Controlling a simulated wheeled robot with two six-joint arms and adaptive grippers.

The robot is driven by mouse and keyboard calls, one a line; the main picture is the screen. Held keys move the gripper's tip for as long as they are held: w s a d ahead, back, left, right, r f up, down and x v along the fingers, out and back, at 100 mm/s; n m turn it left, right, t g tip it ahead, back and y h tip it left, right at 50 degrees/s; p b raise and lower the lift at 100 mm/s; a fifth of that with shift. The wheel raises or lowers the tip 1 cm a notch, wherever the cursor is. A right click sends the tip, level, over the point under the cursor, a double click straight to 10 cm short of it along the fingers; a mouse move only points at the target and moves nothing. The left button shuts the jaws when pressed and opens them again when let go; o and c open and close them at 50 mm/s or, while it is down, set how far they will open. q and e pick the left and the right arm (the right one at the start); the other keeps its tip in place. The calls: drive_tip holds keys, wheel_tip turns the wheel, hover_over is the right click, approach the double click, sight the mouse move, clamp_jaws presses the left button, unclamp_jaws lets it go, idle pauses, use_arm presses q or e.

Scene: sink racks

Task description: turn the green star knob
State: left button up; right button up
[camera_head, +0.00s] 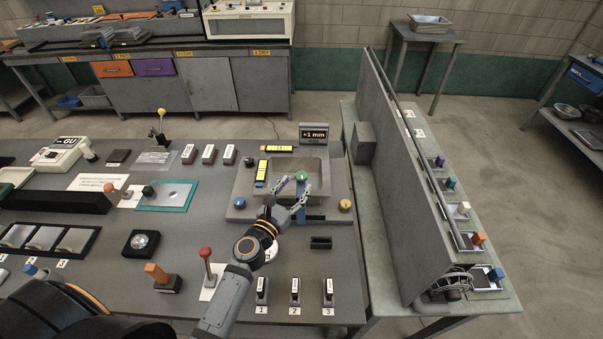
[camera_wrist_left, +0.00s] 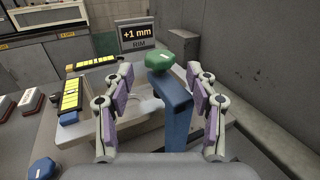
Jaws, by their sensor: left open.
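The green star knob (camera_head: 301,176) sits above a blue upright bar at the grey sink basin (camera_head: 313,165). In the left wrist view the knob (camera_wrist_left: 159,60) is rounded and dark green, on top of the blue bar (camera_wrist_left: 173,110). My left gripper (camera_head: 293,187) reaches in from the near side and is open. In the wrist view its purple-padded fingers (camera_wrist_left: 160,88) stand on either side of the bar and knob, with visible gaps. The lower end of the bar is hidden. My right gripper is not seen.
A display (camera_head: 313,133) reading "+1 mm" stands behind the basin. Yellow-marked strips (camera_head: 261,172) lie along its rim. A tall grey partition (camera_head: 390,180) stands at right. A red-topped lever (camera_head: 206,254) is near my arm.

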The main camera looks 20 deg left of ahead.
sight(298, 182)
use_arm(q)
drive_tip(key=w, duration=0.4)
drive_tip(key=shift+w+d+f, duration=0.15)
drive_tip(key=shift+w+d, duration=0.15)
drive_tip(key=shift+d, duration=0.05)
drive_tip(key=shift+w, duration=0.1)
drive_tip(key=shift+c, duration=1)
drive_tip(key=c, duration=0.7)
drive_tip(key=shift+c, duration=1.4)
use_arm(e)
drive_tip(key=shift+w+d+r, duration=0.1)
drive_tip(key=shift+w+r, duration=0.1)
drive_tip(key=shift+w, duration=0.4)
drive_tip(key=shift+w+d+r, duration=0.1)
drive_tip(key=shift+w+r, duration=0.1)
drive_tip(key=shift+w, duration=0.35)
